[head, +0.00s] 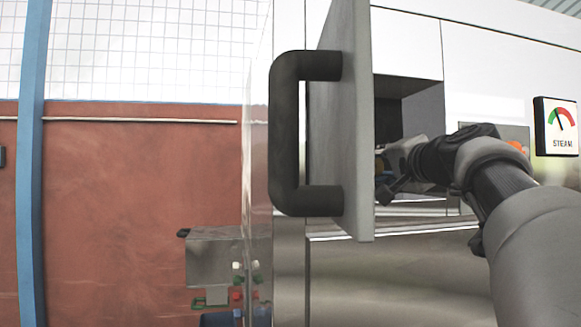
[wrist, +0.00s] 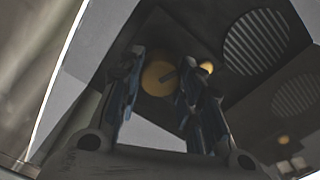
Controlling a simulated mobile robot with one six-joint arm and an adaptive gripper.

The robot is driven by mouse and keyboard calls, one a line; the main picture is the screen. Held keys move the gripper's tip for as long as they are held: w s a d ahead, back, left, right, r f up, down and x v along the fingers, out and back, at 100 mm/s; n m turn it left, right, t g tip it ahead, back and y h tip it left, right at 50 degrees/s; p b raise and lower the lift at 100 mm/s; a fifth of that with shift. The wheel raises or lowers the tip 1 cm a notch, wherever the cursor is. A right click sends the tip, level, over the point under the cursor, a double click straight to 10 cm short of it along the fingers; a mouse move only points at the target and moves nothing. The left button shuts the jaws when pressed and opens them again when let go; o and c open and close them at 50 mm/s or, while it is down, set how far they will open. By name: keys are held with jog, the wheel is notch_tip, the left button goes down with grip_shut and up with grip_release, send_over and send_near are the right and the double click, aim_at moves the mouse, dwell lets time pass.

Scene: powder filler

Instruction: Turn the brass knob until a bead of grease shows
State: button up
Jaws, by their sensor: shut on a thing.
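The fingers cover the knob's left and right edges. In the head view my gripper (head: 385,184) reaches into the opening of the machine, partly behind the open door, and the knob is hidden there. I cannot make out any grease in either view.
An open grey door (head: 356,120) with a black handle (head: 284,135) stands left of my gripper. A steam gauge (head: 556,127) is on the machine front at right. The wrist view shows a round slotted vent (wrist: 255,42) and a small yellow part (wrist: 206,67) beside the knob.

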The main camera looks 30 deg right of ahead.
jog(key=o, duration=1.1)
jog(key=v, duration=0.7)
jog(key=shift+s, duration=0.25)
jog(key=shift+f, duration=0.1)
